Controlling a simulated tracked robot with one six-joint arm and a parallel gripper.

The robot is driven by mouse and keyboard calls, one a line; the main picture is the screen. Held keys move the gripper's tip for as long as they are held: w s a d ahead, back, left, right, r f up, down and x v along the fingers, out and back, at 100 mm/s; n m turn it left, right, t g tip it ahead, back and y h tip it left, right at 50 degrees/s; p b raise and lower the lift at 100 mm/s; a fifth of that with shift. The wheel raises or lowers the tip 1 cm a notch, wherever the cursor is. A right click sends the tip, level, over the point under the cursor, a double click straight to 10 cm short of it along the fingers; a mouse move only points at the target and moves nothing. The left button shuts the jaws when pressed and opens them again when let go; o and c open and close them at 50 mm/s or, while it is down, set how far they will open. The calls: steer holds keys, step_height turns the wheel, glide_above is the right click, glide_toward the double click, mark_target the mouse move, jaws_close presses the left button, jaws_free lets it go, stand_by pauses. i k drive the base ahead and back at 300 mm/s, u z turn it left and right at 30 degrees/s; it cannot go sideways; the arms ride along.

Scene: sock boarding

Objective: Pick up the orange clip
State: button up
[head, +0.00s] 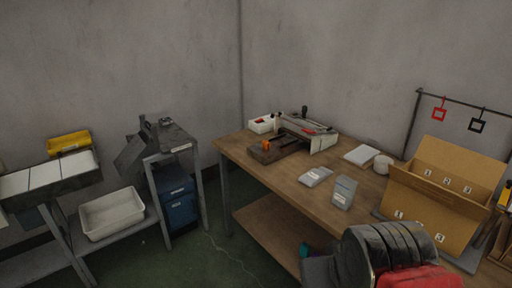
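A small orange object (266,145), which looks like the orange clip, stands on a dark brown wooden block (277,152) near the back left of the wooden table (240,147). It is too small in the picture to make out its shape. I cannot make out the fingers of my gripper in this view. A dark rounded body with a red part fills the bottom right, well apart from the orange object, and seems to be part of my arm.
A white tray (261,125) and a grey device (318,133) stand close to the block. Grey packets (343,192), a white roll (383,164) and a big cardboard box (446,192) occupy the table's right. The table's left front is clear. A grey stand (203,183) is left.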

mark_target(266, 145)
steer(key=u, duration=0.45)
steer(key=i, duration=0.9)
steer(key=u, duration=0.35)
steer(key=i, duration=1.8)
steer(key=z, duration=0.6)
